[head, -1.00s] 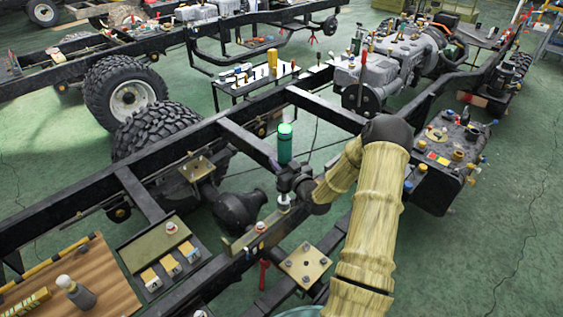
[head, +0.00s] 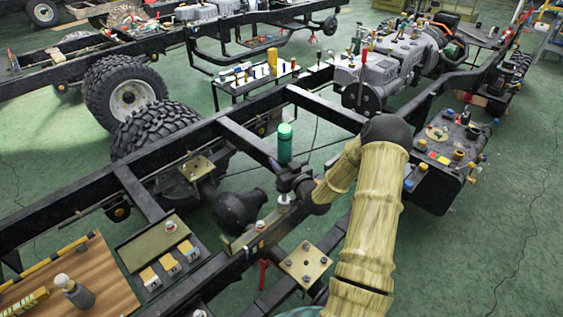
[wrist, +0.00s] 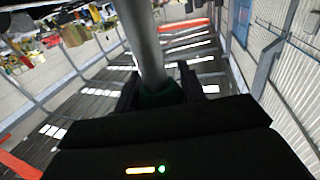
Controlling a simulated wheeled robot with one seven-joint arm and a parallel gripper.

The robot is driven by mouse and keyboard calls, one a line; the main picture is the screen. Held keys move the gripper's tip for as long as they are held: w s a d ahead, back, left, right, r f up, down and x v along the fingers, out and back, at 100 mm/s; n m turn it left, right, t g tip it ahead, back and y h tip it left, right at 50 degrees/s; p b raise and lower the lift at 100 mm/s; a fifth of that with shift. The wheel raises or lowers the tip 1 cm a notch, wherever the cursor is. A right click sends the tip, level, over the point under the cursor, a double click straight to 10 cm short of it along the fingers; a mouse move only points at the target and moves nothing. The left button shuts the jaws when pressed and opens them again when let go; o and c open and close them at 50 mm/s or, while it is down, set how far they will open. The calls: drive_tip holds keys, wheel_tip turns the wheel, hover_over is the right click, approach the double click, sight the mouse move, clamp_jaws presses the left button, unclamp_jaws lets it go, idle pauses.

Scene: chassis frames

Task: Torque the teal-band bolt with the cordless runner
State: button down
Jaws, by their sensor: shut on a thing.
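The cordless runner (head: 285,146) stands upright, with a green top above my gripper (head: 287,182) and a pale, silvery end below it. My gripper is shut around its middle, over the near chassis rail (head: 215,275). In the wrist view a grey shaft of the runner (wrist: 146,45) rises between the dark fingers (wrist: 158,92). The runner's lower end is close to the rail's top; I cannot tell whether it touches anything. I cannot make out a teal band on any bolt; the spot under the runner is partly hidden.
A tan plate with several bolts (head: 306,264) lies just right of the rail. A red-topped piece (head: 261,226) stands left of the runner. A tray with small boxes (head: 160,252) and a wooden board (head: 85,285) are at lower left. A black cross-member (head: 250,143) runs behind.

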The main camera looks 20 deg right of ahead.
drive_tip(key=shift+s+f+b, duration=0.1)
drive_tip(key=shift+f+b, duration=0.6)
drive_tip(key=shift+b, duration=0.3)
idle(2.0)
drive_tip(key=shift+r, duration=0.2)
idle(1.0)
drive_tip(key=shift+r+p, duration=0.65)
drive_tip(key=shift+r, duration=0.95)
drive_tip(key=shift+r+p, duration=1.3)
drive_tip(key=shift+r, duration=1.25)
drive_tip(key=shift+f, duration=0.1)
